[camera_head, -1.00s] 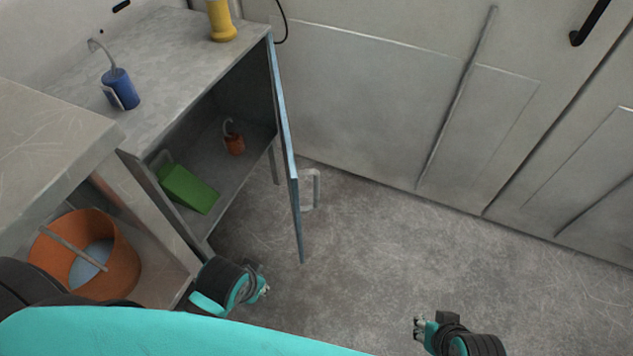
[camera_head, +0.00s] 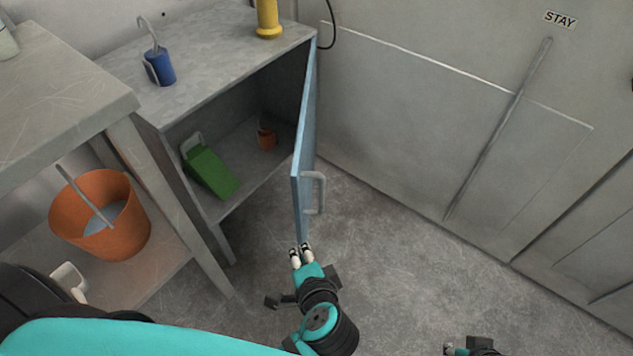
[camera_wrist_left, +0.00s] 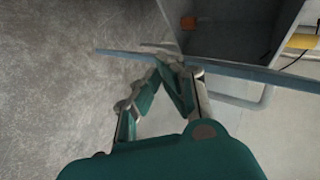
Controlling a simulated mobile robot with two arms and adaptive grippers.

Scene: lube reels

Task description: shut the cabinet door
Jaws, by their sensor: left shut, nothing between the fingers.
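The cabinet (camera_head: 222,62) has a grey patterned top and an open front. Its blue-grey door (camera_head: 306,135) stands wide open at the right side, with a pale bar handle (camera_head: 317,193) on its right face. My left gripper (camera_head: 301,251) is shut and empty, with its fingertips at the door's lower free edge; I cannot tell if they touch. In the left wrist view the door (camera_wrist_left: 240,71) crosses just beyond the fingertips (camera_wrist_left: 172,62). My right gripper (camera_head: 452,347) shows only partly at the bottom edge; its fingers are too small to read.
Inside the cabinet are a green object (camera_head: 210,172) and a small orange can (camera_head: 267,138). A blue can (camera_head: 159,67) and a yellow object (camera_head: 268,18) stand on top. A table (camera_head: 70,90) with an orange bucket (camera_head: 100,215) below is at left. The floor (camera_head: 390,250) right of the door is clear.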

